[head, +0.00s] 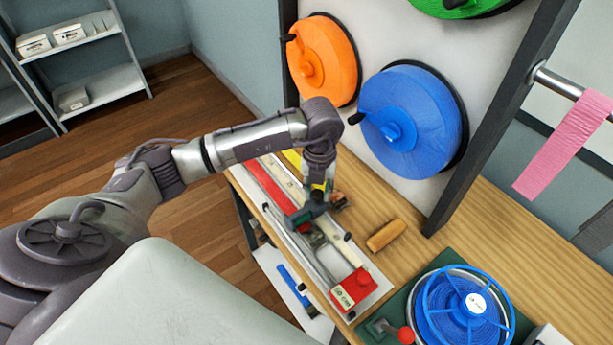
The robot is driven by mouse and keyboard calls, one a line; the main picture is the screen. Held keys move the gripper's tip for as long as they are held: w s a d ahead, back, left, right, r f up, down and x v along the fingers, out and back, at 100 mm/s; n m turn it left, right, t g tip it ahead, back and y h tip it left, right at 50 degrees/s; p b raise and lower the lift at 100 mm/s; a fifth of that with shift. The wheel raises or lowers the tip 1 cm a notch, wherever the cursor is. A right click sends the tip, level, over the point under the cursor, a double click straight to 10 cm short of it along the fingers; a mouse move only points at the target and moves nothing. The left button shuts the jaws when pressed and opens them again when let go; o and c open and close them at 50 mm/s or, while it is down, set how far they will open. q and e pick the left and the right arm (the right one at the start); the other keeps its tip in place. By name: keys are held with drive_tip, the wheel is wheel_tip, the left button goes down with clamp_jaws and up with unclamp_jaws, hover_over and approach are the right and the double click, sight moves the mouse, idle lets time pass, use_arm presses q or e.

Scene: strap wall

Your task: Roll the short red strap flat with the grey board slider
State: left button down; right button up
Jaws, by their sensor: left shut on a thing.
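The red strap (268,186) lies lengthwise on the long measuring board (327,227) at the front left of the bench. Its near end goes under or beside my left gripper (312,212), so I cannot see where it ends. My left gripper points down at the middle of the board. It is shut on what appears to be the board slider, which the fingers mostly hide. A red block (354,289) with a 50 cm label sits at the board's near end. My right gripper is not in view.
A wooden roller-like piece (387,235) lies on the bench (480,225) right of the board. A blue reel (465,308) and a red-knobbed lever (405,335) stand at the front right. Orange (322,62) and blue (408,108) spools hang on the wall panel behind.

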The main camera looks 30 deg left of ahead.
use_arm(q)
drive_tip(key=shift+d, duration=0.1)
drive_tip(key=c, duration=0.8)
unclamp_jaws()
wheel_tip(320, 180, up, 12)
